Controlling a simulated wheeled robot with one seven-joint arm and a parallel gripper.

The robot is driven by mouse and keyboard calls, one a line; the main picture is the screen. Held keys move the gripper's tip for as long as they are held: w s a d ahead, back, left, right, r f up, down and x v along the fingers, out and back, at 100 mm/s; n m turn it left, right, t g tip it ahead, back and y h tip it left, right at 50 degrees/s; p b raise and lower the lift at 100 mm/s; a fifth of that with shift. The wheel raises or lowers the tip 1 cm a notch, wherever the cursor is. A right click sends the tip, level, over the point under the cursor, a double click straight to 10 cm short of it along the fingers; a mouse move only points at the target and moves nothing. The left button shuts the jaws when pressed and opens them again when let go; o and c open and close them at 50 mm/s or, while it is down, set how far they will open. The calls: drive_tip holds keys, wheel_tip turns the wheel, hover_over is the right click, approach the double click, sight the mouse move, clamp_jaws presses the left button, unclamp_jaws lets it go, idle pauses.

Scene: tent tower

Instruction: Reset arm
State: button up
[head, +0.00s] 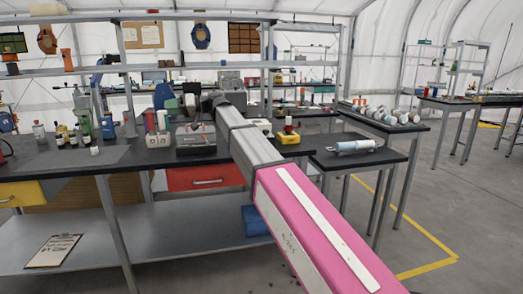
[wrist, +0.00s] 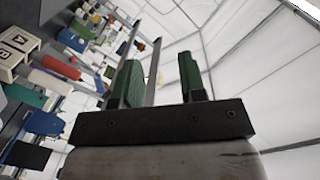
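My gripper (wrist: 159,74) shows in the wrist view with its two green-padded fingers apart and nothing between them. The wrist camera is turned on its side, with white tent wall behind the fingers and bench clutter to the left. In the head view my pink and grey arm reaches from the lower right out over the workbench (head: 75,168). Its far end is small against the bench clutter, so the fingers are hard to make out there.
Bottles, a green device (head: 84,119) and other equipment crowd the workbench. A lower side table (head: 345,165) at right holds a white-blue cylinder (head: 355,145). Another table behind holds several round items (head: 385,115). A clipboard (head: 53,250) lies on the lower shelf. Floor at right is open.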

drive_tip(key=s+d+f+m+t+h, duration=0.1)
drive_tip(key=d+f+m+h, duration=0.2)
drive_tip(key=d+f, duration=0.75)
drive_tip(key=d+f+m+t+h, duration=0.2)
drive_tip(key=d+f, duration=0.5)
drive_tip(key=f, duration=0.6)
drive_tip(key=s+d+f+m+t+h, duration=0.1)
drive_tip(key=d+f+m+h, duration=0.2)
drive_tip(key=d+f, duration=0.75)
drive_tip(key=s+d+f+m+h, duration=0.1)
drive_tip(key=s+d+f+h, duration=0.2)
drive_tip(key=s+d+f, duration=0.2)
drive_tip(key=s+d+f+m+h, duration=0.2)
drive_tip(key=s+d+f, duration=0.4)
drive_tip(key=d+f, duration=0.3)
drive_tip(key=s+d+f+m+h, duration=0.1)
drive_tip(key=s+d+f+h, duration=0.2)
drive_tip(key=d, duration=0.8)
wheel_tip(320, 180, down, 4)
drive_tip(key=s, duration=0.2)
drive_tip(key=shift+s+d+m+g+h, duration=0.25)
drive_tip(key=shift+s+m+g+h, duration=0.05)
drive_tip(key=shift+g+h, duration=0.1)
